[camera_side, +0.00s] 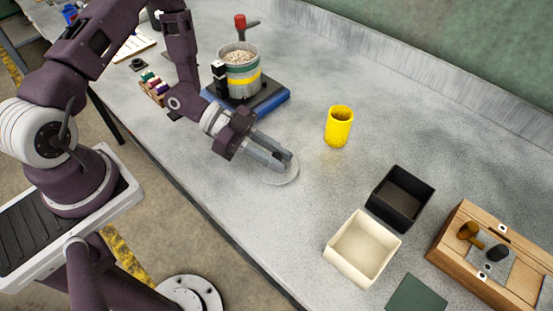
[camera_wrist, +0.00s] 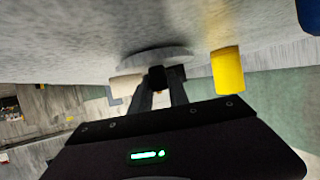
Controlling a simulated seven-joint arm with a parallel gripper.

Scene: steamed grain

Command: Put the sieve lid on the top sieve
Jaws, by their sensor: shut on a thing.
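My gripper (camera_side: 285,159) is shut on a pale, see-through disc, the sieve lid (camera_side: 284,178), low over the bench in the middle of the side view. I cannot tell whether the lid touches the bench. In the wrist view the lid (camera_wrist: 155,54) is a thin grey disc seen nearly edge-on, beyond my fingertips (camera_wrist: 157,82). The sieve stack (camera_side: 239,80) has green and yellow bands and stands on a dark and blue base, up and left of my gripper. Its top sieve (camera_side: 239,56) is open and shows pale grain.
A yellow cup (camera_side: 339,127) stands right of my gripper. A black box (camera_side: 400,198), a cream box (camera_side: 362,247) and a wooden case (camera_side: 495,253) lie further right. A red-topped dark object (camera_side: 241,25) is behind the stack. Bench between lid and cup is clear.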

